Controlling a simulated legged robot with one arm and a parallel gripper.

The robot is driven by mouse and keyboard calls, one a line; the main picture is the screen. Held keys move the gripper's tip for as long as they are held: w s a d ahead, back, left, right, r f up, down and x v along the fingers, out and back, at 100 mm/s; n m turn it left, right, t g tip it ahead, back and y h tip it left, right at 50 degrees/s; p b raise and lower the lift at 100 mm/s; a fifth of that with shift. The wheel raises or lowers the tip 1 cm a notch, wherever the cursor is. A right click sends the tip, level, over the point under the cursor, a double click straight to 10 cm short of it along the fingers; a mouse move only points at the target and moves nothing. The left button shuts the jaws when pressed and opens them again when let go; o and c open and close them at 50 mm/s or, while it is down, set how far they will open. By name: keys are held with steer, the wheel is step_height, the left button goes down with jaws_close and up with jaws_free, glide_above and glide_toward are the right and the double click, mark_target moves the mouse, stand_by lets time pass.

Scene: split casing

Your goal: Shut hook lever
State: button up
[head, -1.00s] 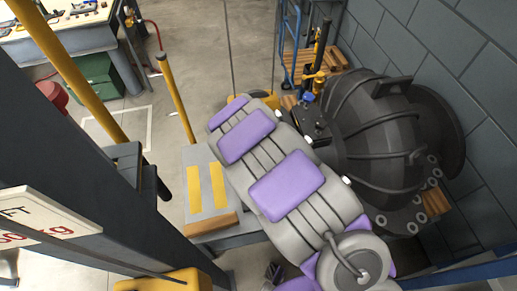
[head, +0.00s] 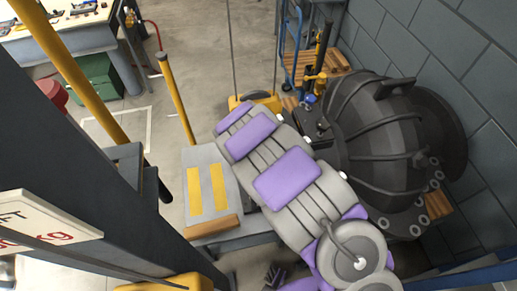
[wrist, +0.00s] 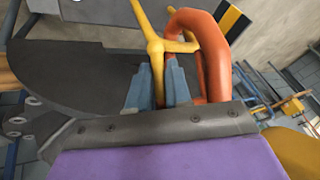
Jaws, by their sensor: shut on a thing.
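In the wrist view, my gripper (wrist: 158,88) has its blue-grey fingers on either side of the lower stem of a yellow lever (wrist: 156,50), shut on it. The lever's top branches into a crosspiece. An orange hook (wrist: 212,55) curves right beside the lever, and its lower end is hidden behind my gripper. In the head view, a yellow hook block (head: 262,99) hangs on two thin cables, partly covered by my grey and purple arm. My gripper, the lever and the orange hook are hidden there.
A large dark ribbed casing (head: 375,130) with a bolted flange stands right of my arm, near the block wall. A grey step with yellow strips (head: 208,190) and a dark column (head: 60,130) are at left. A blue hand truck (head: 288,45) stands behind. Open floor lies at the back.

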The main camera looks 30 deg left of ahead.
jaws_close()
steer(key=shift+d, duration=0.15)
